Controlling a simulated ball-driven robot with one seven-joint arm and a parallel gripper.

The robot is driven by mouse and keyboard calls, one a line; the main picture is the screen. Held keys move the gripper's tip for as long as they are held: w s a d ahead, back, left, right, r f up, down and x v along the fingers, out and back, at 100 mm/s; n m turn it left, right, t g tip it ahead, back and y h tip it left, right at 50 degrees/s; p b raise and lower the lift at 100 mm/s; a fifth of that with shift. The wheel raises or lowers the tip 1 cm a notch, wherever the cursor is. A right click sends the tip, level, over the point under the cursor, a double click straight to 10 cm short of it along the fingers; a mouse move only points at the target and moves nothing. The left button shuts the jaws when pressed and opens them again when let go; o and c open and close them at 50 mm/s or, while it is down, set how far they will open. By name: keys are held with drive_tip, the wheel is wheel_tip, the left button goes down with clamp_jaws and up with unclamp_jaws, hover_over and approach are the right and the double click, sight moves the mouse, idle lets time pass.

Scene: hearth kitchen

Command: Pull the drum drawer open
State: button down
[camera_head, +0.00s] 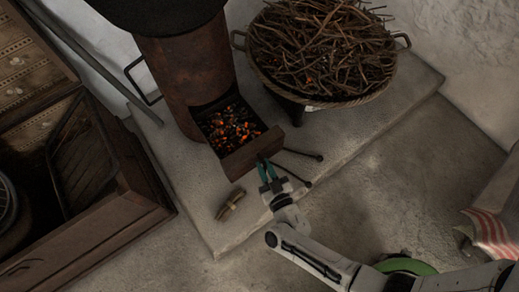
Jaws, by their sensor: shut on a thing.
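The rusty brown drum (187,68) stands on the stone slab at the upper middle. Its drawer (250,154) sticks out at the bottom toward my arm, with its front panel facing me. Glowing orange and dark coals (232,124) lie inside it. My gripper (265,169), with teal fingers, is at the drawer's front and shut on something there. The grasped part looks like the drawer's handle, but the fingers hide it.
A basin of dry twigs (324,50) stands right of the drum. Two thin dark rods (300,155) lie beside the drawer. A small tan piece (230,205) lies on the slab (370,132). An open wooden chest (105,215) is left; a striped cloth (490,233) is right.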

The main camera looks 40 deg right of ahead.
idle(0.3)
drive_tip(key=c, duration=1.3)
unclamp_jaws()
drive_tip(key=shift+s, duration=0.15)
drive_tip(key=s, duration=0.3)
drive_tip(key=s+a+p, duration=0.1)
drive_tip(key=s, duration=0.3)
drive_tip(key=s+a, duration=0.1)
drive_tip(key=s, duration=0.2)
drive_tip(key=shift+s+a, duration=0.1)
drive_tip(key=shift+s, duration=0.15)
